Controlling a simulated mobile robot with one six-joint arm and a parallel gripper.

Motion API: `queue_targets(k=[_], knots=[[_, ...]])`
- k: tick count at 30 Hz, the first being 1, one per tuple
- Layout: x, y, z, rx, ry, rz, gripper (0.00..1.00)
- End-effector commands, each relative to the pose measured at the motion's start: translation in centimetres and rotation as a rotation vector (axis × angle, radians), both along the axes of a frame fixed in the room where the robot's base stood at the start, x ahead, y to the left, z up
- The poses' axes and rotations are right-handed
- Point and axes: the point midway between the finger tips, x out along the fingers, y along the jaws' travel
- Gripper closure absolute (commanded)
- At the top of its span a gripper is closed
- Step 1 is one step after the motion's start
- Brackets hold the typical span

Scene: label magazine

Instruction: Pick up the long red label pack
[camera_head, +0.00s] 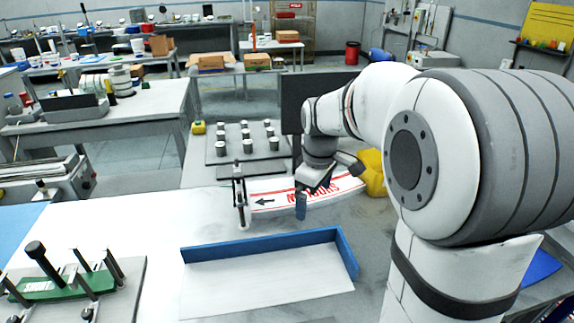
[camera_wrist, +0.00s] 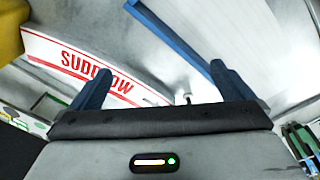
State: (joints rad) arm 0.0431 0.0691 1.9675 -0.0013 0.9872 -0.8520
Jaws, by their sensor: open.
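The long red label pack (camera_head: 338,185) is a curved white strip with red lettering and red edge lines, lying on the worktop beyond the blue-edged tray. The height between fingers and pack is hard to judge.
An upright metal post (camera_head: 240,195) stands at the pack's left end. A blue L-shaped fence (camera_head: 265,243) edges a white board in front. A yellow object (camera_head: 373,173) sits right of the pack. A green fixture (camera_head: 55,288) is front left.

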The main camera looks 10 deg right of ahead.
Motion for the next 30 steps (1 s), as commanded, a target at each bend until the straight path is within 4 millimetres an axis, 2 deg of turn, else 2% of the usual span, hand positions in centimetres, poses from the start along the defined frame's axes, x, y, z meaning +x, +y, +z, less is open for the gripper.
queue_targets(k=[1,3,9,12,15,21,30], knots=[[2.2,-0.3,0.1,-0.008,0.016,0.074,0.0],[4.9,-0.7,-0.2,-0.019,0.031,0.191,0.0],[12.2,-2.1,-2.4,-0.04,0.074,0.524,0.0],[15.1,-2.7,-4.0,-0.046,0.091,0.676,0.0],[17.1,-3.3,-5.5,-0.048,0.103,0.795,0.0],[19.0,-3.8,-7.2,-0.048,0.112,0.915,0.0],[18.9,-3.8,-10.1,-0.047,0.115,0.926,0.0]])
